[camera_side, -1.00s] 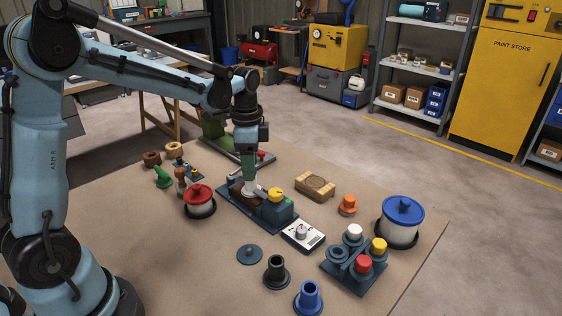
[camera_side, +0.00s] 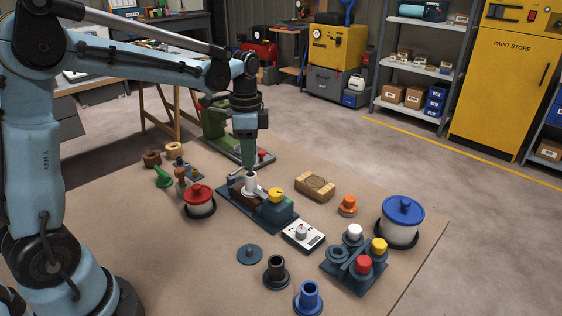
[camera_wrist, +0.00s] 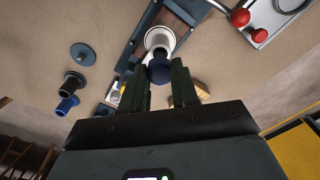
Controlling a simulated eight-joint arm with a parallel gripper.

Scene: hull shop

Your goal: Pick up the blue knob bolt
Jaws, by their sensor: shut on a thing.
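The blue knob bolt (camera_wrist: 159,70) shows in the wrist view as a dark blue round knob between my fingertips, in front of a white cylinder (camera_wrist: 160,40). My gripper (camera_wrist: 162,77) is shut on it. In the side view my gripper (camera_side: 247,166) points straight down just over the white cylinder (camera_side: 250,184), which stands on a dark block fixture (camera_side: 262,218). The knob is too small to make out there. I cannot tell whether its shank is still inside the cylinder.
A yellow knob (camera_side: 276,195) sits on the same fixture. A red-lidded pot (camera_side: 198,193) stands at left, a blue-lidded pot (camera_side: 402,215) at right. A rack of coloured knobs (camera_side: 347,274), a blue flanged sleeve (camera_side: 309,297) and a black one (camera_side: 276,271) lie in front.

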